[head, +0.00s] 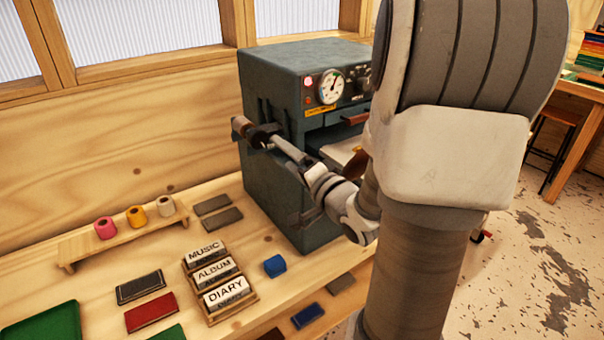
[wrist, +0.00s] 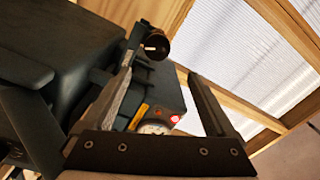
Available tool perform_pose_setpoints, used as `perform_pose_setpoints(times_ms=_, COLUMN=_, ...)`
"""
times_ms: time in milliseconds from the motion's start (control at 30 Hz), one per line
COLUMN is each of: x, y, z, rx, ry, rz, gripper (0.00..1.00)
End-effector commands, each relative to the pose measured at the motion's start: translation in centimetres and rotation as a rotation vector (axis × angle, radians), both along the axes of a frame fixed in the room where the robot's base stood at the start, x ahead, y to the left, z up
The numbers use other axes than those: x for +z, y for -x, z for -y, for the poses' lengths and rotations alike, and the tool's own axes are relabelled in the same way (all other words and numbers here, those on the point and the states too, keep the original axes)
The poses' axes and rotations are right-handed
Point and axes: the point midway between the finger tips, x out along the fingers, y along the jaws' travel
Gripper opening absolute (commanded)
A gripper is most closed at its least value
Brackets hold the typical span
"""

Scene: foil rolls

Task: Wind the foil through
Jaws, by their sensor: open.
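A dark green-grey press (head: 300,75) with a round gauge stands on the bench; its body also shows in the wrist view (wrist: 65,45). A dark winding knob or handle with a brown end (head: 240,126) sticks out from its left side. In the wrist view the knob (wrist: 156,46) is near the left finger's tip; I cannot tell whether they touch. My gripper (head: 272,138) is open beside the press, its fingers (wrist: 165,62) apart. Pink (head: 105,228), yellow (head: 136,216) and pale (head: 165,206) foil rolls stand on a wooden rack. No foil strip is clearly visible at the knob.
Type blocks marked MUSIC, ALBUM and DIARY (head: 218,277) lie in a wooden holder (head: 240,306). A blue block (head: 275,266), a red book (head: 151,312) and a dark book (head: 140,287) lie nearby. The windowed wall is close behind the press. My arm hides the press's right side.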

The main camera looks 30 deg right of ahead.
Motion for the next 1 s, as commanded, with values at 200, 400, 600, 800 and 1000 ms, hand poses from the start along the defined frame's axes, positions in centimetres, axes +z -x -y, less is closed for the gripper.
perform_pose_setpoints(times_ms=200, x=-0.3, y=0.8, z=0.1, rx=-0.001, ry=0.002, rz=0.001, gripper=0.91)
perform_pose_setpoints(times_ms=400, x=-0.3, y=1.5, z=0.1, rx=-0.002, ry=0.002, rz=0.001, gripper=0.91)
perform_pose_setpoints(times_ms=600, x=-0.4, y=2.2, z=0.1, rx=-0.005, ry=0.004, rz=-0.001, gripper=0.91)
perform_pose_setpoints(times_ms=800, x=-0.3, y=3.5, z=0.2, rx=-0.004, ry=0.004, rz=0.001, gripper=0.91)
perform_pose_setpoints(times_ms=1000, x=-0.3, y=4.6, z=0.1, rx=-0.004, ry=0.003, rz=-0.001, gripper=0.91)
